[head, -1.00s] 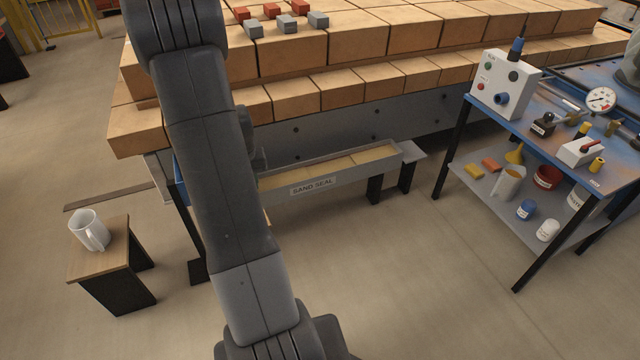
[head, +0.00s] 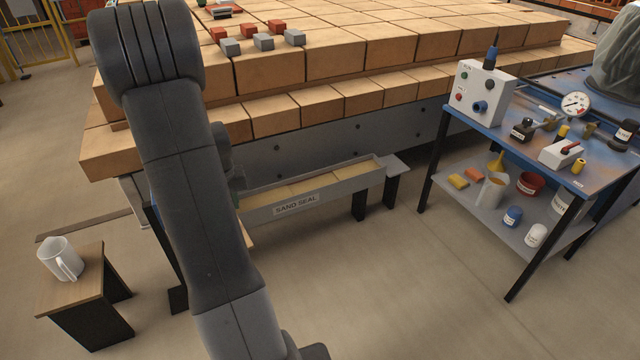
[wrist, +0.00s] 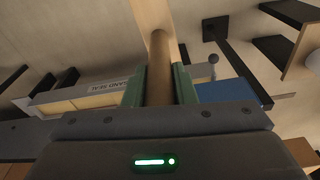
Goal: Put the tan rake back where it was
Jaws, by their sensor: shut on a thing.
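In the wrist view my gripper (wrist: 159,88) is shut, its two green-padded fingers on either side of a round tan handle of the rake (wrist: 157,76). The handle runs away from the jaws towards a wider pale wooden piece at the top of the picture; I cannot tell if that piece belongs to the rake. In the head view my arm hides the gripper and most or all of the rake. The grey SAND SEAL trough (head: 345,188) with sand in it stands along the brick stack, just right of my arm. It also shows upside down in the wrist view (wrist: 75,102).
A blue-topped workbench (head: 535,150) with instruments and a lower shelf stands at right. The floor between trough and workbench is clear.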

